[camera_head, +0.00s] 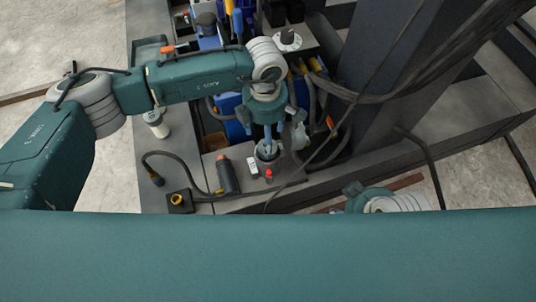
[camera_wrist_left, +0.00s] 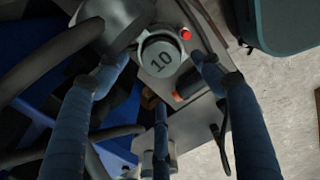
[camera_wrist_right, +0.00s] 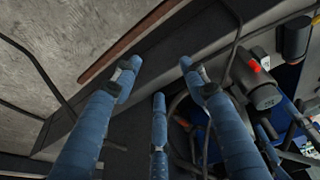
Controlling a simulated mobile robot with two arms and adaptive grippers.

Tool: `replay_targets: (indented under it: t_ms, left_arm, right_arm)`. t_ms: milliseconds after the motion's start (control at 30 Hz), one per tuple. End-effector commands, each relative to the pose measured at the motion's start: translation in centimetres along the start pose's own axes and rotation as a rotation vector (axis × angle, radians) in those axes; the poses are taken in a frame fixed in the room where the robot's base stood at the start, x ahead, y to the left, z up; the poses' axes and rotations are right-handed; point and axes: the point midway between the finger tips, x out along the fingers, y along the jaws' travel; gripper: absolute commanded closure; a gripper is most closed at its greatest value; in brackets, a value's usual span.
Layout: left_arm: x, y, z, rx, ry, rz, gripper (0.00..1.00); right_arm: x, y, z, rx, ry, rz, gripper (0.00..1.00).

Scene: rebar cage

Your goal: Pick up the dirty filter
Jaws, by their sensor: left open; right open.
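Which item is the dirty filter is not clearly marked. A grey cylinder with a round top marked "10" (camera_wrist_left: 162,57) stands between the fingertips of my left gripper (camera_wrist_left: 160,66) in the left wrist view. In the head view the same left gripper (camera_head: 267,136) points down over this grey cylinder (camera_head: 267,153), its fingers partly hiding it. The left fingers are open; contact cannot be told. A white cylinder (camera_head: 156,123) stands farther left on the grey surface. My right gripper (camera_wrist_right: 158,68) is open and empty in the right wrist view, pointed at a dark beam.
A red button (camera_head: 268,174), a small white item (camera_head: 252,167) and a black cylinder with an orange end (camera_head: 227,175) are close to the grey cylinder. A black cable (camera_head: 176,160) lies to the left. Hoses and a dark column (camera_head: 385,90) crowd the right side.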

Motion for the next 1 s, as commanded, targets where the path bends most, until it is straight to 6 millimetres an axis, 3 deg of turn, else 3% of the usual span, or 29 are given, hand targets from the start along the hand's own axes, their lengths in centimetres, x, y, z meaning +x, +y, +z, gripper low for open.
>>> replay_targets:
  t_ms: [267,400,633,1000]
  left_arm:
    - [3.3,-0.6,0.4,0.002,-0.001,-0.003,0.32]
    - [5.0,-0.5,0.4,0.0,-0.002,-0.001,0.32]
    - [5.2,-0.5,0.4,0.001,-0.002,0.0,0.32]
    - [5.1,-0.5,0.4,0.001,-0.003,-0.001,1.0]
  right_arm:
    - [0.8,0.0,0.3,0.0,0.0,0.0,0.57]
    - [1.1,-0.2,-1.6,-0.002,0.068,-0.003,0.57]
    - [1.0,-0.2,-1.9,-0.003,0.08,-0.003,0.57]
    - [1.0,-0.2,-1.9,-0.003,0.079,-0.003,0.57]
